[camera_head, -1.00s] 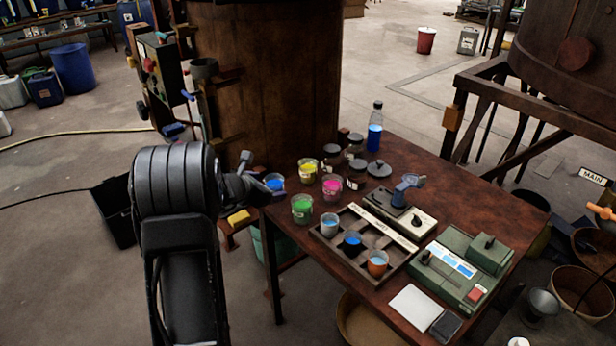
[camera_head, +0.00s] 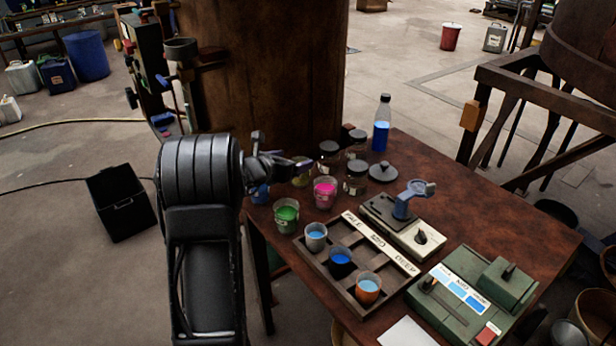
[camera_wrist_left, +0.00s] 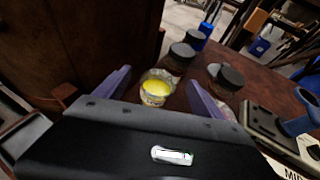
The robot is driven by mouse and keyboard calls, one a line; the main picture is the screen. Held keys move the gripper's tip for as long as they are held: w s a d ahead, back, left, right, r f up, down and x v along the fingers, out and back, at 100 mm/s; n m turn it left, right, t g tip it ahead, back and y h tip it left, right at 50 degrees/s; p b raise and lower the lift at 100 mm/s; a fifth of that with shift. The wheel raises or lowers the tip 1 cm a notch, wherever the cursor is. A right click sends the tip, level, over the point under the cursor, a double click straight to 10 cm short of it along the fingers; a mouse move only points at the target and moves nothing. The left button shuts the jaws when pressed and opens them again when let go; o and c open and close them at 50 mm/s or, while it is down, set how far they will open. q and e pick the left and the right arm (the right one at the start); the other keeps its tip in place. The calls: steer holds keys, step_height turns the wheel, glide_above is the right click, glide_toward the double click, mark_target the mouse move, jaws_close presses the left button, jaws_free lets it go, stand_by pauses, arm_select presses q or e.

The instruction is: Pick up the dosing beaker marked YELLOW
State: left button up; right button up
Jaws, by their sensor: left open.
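The yellow beaker (camera_wrist_left: 155,90) is a small clear cup with yellow contents and a pale label on its front. In the left wrist view it stands upright between the two spread purple fingers of my left gripper (camera_wrist_left: 157,88), with gaps to both sides. In the head view the yellow beaker (camera_head: 301,174) is mostly hidden behind my left gripper (camera_head: 298,164), which reaches in over the table's left back edge. My left gripper is open and holds nothing. My right gripper does not show.
Dark-lidded jars (camera_head: 329,155) and a bottle of blue liquid (camera_head: 381,128) stand behind. A wooden tray (camera_head: 395,262) holds several cups. A large rusty vat (camera_head: 265,75) rises behind the table.

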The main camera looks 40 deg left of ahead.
mark_target(296, 184)
arm_select(q)
steer(key=shift+w+f, duration=0.1)
steer(key=shift+f, duration=0.6)
steer(key=shift+s+b, duration=0.35)
steer(key=shift+b, duration=0.1)
steer(key=shift+s+f+b, duration=0.15)
steer(key=shift+f+b, duration=0.1)
steer(key=shift+b, duration=0.1)
steer(key=shift+w+f, duration=0.25)
steer(key=shift+f, duration=0.1)
steer(key=shift+s+r, duration=0.1)
steer(key=shift+x, duration=1.35)
